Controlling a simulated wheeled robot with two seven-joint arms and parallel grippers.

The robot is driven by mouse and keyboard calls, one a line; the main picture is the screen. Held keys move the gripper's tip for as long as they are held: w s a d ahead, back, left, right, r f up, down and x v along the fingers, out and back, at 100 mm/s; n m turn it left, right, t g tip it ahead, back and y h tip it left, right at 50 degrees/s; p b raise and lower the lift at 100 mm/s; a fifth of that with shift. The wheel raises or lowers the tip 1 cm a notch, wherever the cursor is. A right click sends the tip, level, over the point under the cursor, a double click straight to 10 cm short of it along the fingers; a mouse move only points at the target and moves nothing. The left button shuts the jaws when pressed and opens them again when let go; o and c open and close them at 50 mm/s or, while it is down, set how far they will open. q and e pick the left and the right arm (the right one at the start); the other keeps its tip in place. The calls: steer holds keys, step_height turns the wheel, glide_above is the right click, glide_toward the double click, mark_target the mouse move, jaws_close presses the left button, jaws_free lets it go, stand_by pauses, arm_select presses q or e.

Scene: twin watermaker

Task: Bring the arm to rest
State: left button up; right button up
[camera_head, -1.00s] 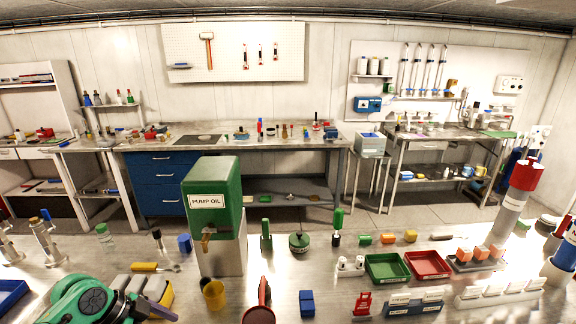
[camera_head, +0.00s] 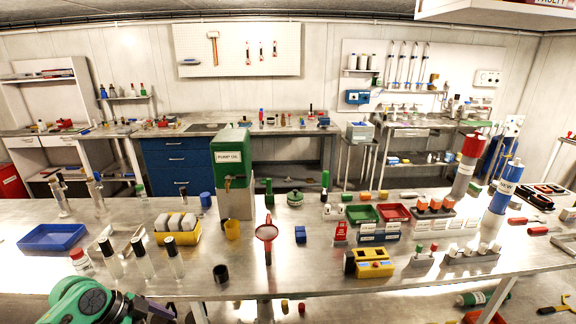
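My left arm shows at the bottom left as a green and black joint (camera_head: 85,302), in front of the near edge of the steel bench (camera_head: 330,283). Dark arm parts run right from it along the bottom edge of the picture. No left fingertips show, so I cannot see whether that gripper is holding anything. My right arm and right gripper are out of view.
The bench holds a blue tray (camera_head: 52,237), a yellow bin (camera_head: 177,237), a green pump oil tank (camera_head: 231,158), a red funnel (camera_head: 267,233), a yellow device (camera_head: 374,263) and several bottles. Floor shows below the bench's front edge, with a green bottle (camera_head: 474,298) lying there.

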arm_select(q)
steer(key=w+a+f+n+t+y+b, duration=0.1)
steer(key=a+f+n, duration=0.15)
steer(key=f, duration=0.25)
steer(key=w+a+f+n+y, duration=0.1)
steer(key=w+a+f+n, duration=0.15)
steer(key=f, duration=0.35)
steer(key=s+a+f+n+y+b, duration=0.1)
steer(key=s+a+f+n, duration=0.15)
steer(key=s+f, duration=0.45)
steer(key=s+a+f+n+y+b, duration=0.1)
steer(key=s+a+f+n+y, duration=0.15)
steer(key=f, duration=0.85)
steer(key=s+d+f+n+g, duration=0.1)
steer(key=s+d+f, duration=0.1)
steer(key=s+f, duration=0.9)
steer(key=s+d+f+b, duration=0.1)
steer(key=s+d+f, duration=0.2)
steer(key=s+d, duration=0.2)
steer(key=s+d+f+g, duration=0.1)
steer(key=s+d+f, duration=0.3)
steer(key=s, duration=0.6)
steer(key=shift+d+f+g+b, duration=0.15)
steer(key=shift+d+g+b, duration=0.2)
steer(key=shift+d, duration=0.3)
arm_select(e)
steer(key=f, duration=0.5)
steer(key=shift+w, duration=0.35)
